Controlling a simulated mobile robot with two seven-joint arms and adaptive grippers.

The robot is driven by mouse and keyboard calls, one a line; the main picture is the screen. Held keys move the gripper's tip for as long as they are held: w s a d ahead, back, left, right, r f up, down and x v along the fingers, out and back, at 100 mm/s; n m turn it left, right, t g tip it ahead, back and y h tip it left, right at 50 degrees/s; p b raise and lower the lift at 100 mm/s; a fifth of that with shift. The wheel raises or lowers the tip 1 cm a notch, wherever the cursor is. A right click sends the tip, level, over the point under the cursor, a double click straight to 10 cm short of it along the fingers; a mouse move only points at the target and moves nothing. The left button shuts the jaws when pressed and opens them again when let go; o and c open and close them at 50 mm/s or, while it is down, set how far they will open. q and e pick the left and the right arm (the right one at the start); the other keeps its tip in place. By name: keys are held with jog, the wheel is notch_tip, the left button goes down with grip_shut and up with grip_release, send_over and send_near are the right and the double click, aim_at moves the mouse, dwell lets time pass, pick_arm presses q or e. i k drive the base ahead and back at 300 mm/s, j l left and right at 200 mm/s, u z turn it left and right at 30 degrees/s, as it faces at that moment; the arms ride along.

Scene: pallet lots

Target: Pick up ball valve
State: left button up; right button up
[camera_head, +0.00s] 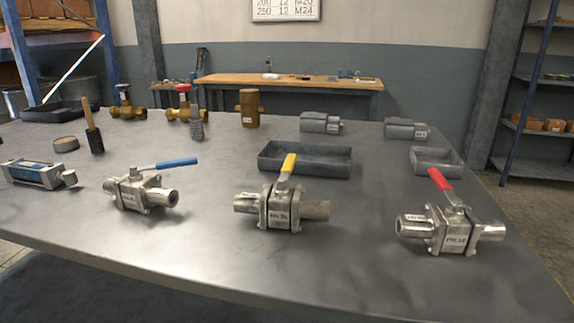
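Three steel ball valves lie in a row near the front of the grey metal table. The left ball valve (143,192) has a blue lever (176,163) pointing right. The middle ball valve (281,209) has a yellow lever (289,163) pointing up and away. The right ball valve (450,230) has a red lever (440,180) pointing up and to the left. Each carries a small white label; the lettering is too small to read surely. Neither of my grippers shows in the head view.
A long dark tray (305,172) stands behind the middle valve, a smaller tray (436,170) behind the right one. A blue-grey cylinder (38,173) lies at left. Brass valves (186,114) and grey motors (320,123) stand farther back. The table front (220,262) is clear.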

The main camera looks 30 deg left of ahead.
aim_at(141, 192)
jog(key=j+u, duration=0.1)
jog(key=u, duration=0.4)
jog(key=j+u, duration=0.1)
jog(key=u, duration=0.4)
jog(key=j+u, duration=0.1)
jog(key=u, duration=0.4)
jog(key=j+z, duration=0.1)
jog(key=z, duration=0.3)
jog(key=j+z, duration=0.1)
jog(key=z, duration=0.3)
jog(key=k+z, duration=0.1)
jog(key=z, duration=0.3)
